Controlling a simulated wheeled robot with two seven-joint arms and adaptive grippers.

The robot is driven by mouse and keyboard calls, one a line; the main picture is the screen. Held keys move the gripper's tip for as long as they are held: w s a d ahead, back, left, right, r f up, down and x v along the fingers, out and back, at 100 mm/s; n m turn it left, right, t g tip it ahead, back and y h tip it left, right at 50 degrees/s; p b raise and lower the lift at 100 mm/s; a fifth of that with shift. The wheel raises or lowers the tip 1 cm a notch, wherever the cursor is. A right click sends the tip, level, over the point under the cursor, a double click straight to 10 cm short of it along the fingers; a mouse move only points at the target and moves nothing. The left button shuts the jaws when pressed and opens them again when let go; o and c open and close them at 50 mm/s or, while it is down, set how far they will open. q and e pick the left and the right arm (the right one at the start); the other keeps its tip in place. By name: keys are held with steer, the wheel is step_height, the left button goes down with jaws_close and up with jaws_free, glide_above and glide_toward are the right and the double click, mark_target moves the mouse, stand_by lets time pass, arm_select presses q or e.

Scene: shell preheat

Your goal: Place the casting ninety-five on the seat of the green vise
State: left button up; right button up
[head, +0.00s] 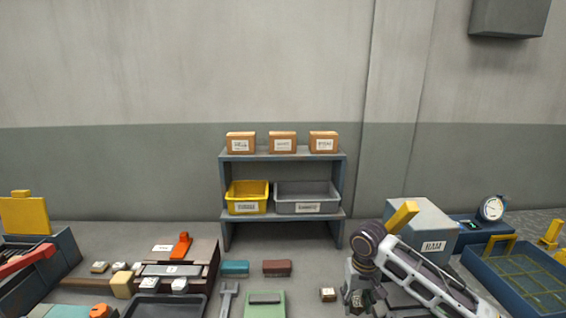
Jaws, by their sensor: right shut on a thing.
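My right gripper (359,302) is low at the bottom of the head view, right of centre. It is shut on a small part that is mostly hidden by the fingers, and I cannot read a number on it. A small block with a pale label (328,294) lies on the bench just left of the gripper, its marking too small to read. A green fixture with a grey top piece (265,306), which looks like the green vise, stands left of that block and is cut by the lower edge. The gripper is to its right, apart from it. My left gripper is out of view.
Several small pale blocks (98,267) lie at left beside a dark stand with an orange clamp (181,246). A teal block (235,267) and a brown block (277,267) lie behind the green fixture. A grey labelled box (416,222) stands behind my right arm; a blue crate (500,279) is right.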

steer(key=s+f, duration=0.2)
steer(key=f, duration=0.1)
steer(key=s+d+f, duration=0.1)
steer(key=f, duration=0.1)
steer(key=shift+s, duration=0.3)
steer(key=shift+s+f, duration=0.4)
steer(key=shift+f, duration=0.1)
